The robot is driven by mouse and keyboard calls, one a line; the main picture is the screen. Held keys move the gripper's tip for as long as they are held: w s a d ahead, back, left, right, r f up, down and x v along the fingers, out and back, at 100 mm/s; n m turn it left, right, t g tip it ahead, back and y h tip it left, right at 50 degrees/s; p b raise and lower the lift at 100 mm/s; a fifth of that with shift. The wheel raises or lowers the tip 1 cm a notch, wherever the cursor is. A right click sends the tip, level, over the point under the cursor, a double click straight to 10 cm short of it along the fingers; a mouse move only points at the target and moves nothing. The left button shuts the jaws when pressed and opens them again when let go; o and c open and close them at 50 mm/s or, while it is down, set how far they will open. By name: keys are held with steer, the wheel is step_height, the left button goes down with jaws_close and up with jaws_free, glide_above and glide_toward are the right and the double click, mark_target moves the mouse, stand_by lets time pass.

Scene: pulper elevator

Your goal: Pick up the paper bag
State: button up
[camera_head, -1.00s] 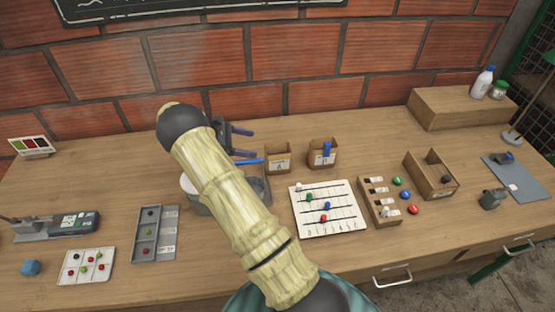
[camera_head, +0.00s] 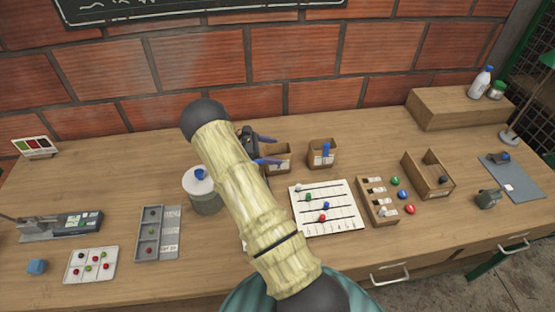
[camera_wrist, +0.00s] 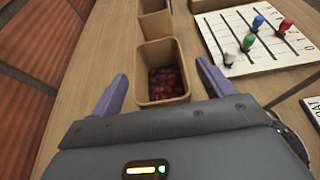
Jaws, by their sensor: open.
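Two small open-topped brown paper bags stand at the back of the table. The left bag (camera_head: 284,164) is partly hidden behind my gripper (camera_head: 269,150). The right bag (camera_head: 320,160) has a blue item showing at its top. In the wrist view, my gripper (camera_wrist: 162,70) is open, with one purple finger on each side of the nearer bag (camera_wrist: 161,50), which holds dark red beans or berries. I cannot tell whether the fingers touch it. The farther bag (camera_wrist: 155,24) stands just beyond it.
A lidded canister (camera_head: 205,200) stands left of my arm. A white board with coloured pegs (camera_head: 345,222) lies right and in front of the bags. A wooden box (camera_head: 430,180) is farther right.

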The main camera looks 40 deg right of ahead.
steer(key=shift+x, duration=1.2)
steer(key=c, duration=1.1)
